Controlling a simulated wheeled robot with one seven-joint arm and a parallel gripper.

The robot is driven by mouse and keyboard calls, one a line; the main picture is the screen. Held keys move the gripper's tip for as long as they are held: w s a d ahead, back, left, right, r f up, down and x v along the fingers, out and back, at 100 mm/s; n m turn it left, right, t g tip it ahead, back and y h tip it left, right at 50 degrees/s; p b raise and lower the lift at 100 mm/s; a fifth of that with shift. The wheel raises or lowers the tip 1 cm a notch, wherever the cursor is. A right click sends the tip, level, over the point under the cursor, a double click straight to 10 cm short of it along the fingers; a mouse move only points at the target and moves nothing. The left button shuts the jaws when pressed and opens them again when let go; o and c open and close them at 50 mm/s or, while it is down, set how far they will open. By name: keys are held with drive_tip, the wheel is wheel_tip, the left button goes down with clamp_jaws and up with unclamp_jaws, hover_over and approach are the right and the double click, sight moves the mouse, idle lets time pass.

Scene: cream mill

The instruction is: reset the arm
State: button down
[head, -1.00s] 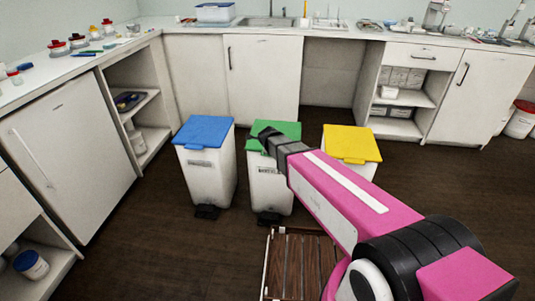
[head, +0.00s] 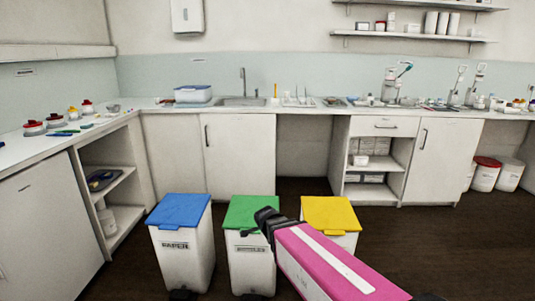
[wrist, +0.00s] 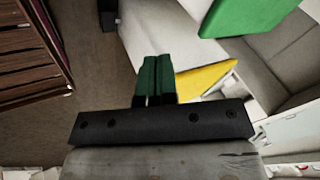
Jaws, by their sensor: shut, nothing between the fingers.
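My gripper (wrist: 155,80) shows in the wrist view with its two green-tinged fingers pressed together and nothing between them. In the head view my pink arm reaches in from the lower right, and its dark end overlaps the right part of the green-lidded bin (head: 254,213). The gripper's fingertips are hard to make out there. The green lid also shows in the wrist view (wrist: 245,14) at the upper right, apart from the fingers.
A blue-lidded bin (head: 180,211) marked PAPER stands left of the green one, and a yellow-lidded bin (head: 331,214) stands right. Counters with cabinets (head: 240,160) run behind and left. A slatted wooden thing (wrist: 25,50) is in the wrist view. Dark floor lies to the right.

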drive_tip(key=s+d+f+n+g, duration=0.1)
drive_tip(key=s+d+n, duration=0.3)
drive_tip(key=d, duration=0.5)
drive_tip(key=s+d+f+n+g+y, duration=0.1)
drive_tip(key=s+d+n+g, duration=0.3)
drive_tip(key=d+n, duration=0.5)
drive_tip(key=shift+s+d+g, duration=0.2)
drive_tip(key=shift+s+g, duration=0.1)
drive_tip(key=shift+s, duration=0.35)
drive_tip(key=shift+f, duration=0.1)
